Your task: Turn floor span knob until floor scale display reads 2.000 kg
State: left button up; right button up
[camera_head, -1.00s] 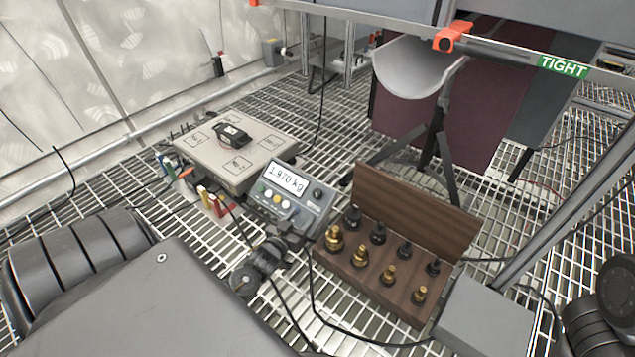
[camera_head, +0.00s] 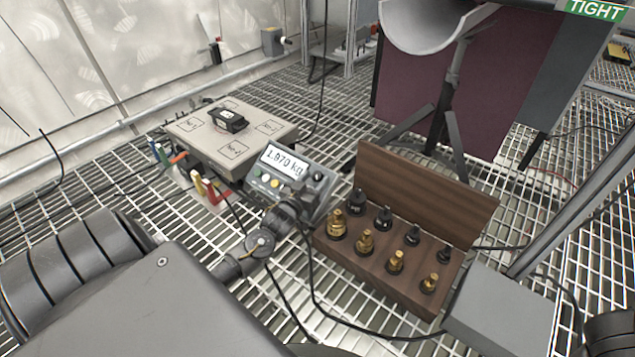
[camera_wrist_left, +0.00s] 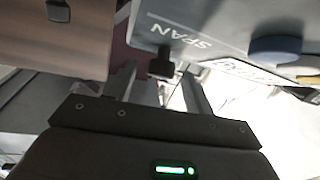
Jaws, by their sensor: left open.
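The floor scale display (camera_head: 284,163) reads 1.970 kg on a grey console (camera_head: 262,190) with coloured buttons. The black span knob (camera_head: 318,177) is at the console's right; in the left wrist view the knob (camera_wrist_left: 162,66) sits beside the word SPAN. My left gripper (camera_head: 303,207) is just in front of the console and hides its lower right part. In the left wrist view my left gripper (camera_wrist_left: 158,88) is open, with its fingers on either side of the knob; I cannot tell whether they touch it. My right gripper is out of view.
The scale platform (camera_head: 205,146) bears a small black object (camera_head: 229,121). A wooden box (camera_head: 424,200) with brass and black weights stands close right of the console. A grey box (camera_head: 500,318) is at lower right. Cables lie on the grating floor.

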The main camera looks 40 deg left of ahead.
pick_arm(q)
jog(key=shift+w+a+f+b, duration=0.15)
jog(key=shift+w+b, duration=0.25)
jog(key=shift+w, duration=0.75)
jog(key=shift+w+r, duration=0.1)
jog(key=shift+r, duration=0.1)
jog(key=c, duration=1)
jog(key=shift+o, duration=0.2)
jog(key=shift+m, duration=0.3)
